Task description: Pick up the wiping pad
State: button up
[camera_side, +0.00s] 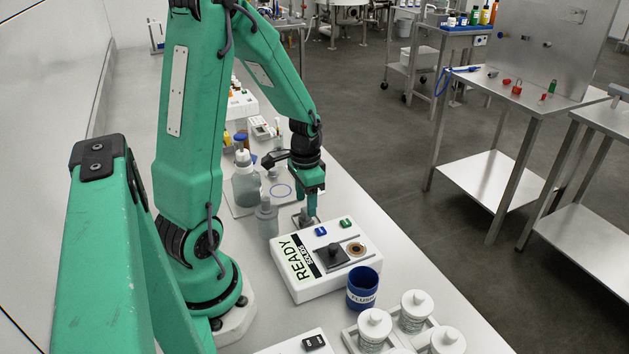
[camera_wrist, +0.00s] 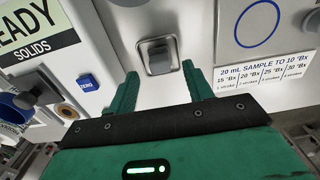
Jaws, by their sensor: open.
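A small grey block, which looks like the wiping pad (camera_wrist: 158,58), sits in a shallow metal holder on the white bench, just ahead of my fingertips in the wrist view. My gripper (camera_wrist: 160,72) is open, with one green finger to the left and one to the right of the pad's line, and nothing between them. In the side view my gripper (camera_side: 312,208) points down low over the bench, beside the READY instrument. There the pad (camera_side: 303,214) is small and partly hidden by the gripper.
The white READY instrument (camera_side: 297,279) stands close by, with a blue ZERO button (camera_wrist: 88,84) near my left finger. A squat bottle (camera_side: 266,220) stands left of my gripper. A blue cup (camera_side: 364,289) and white-lidded jars (camera_side: 416,308) are nearer the camera. A printed dilution label (camera_wrist: 264,72) lies right.

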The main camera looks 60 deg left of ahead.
jog(key=shift+f, duration=1.75)
jog(key=c, duration=1.1)
jog(key=shift+o, duration=0.2)
jog(key=shift+r, duration=0.15)
jog(key=shift+r, duration=1.95)
jog(key=d+r, duration=0.7)
jog(key=d, duration=0.4)
jog(key=shift+d, duration=0.35)
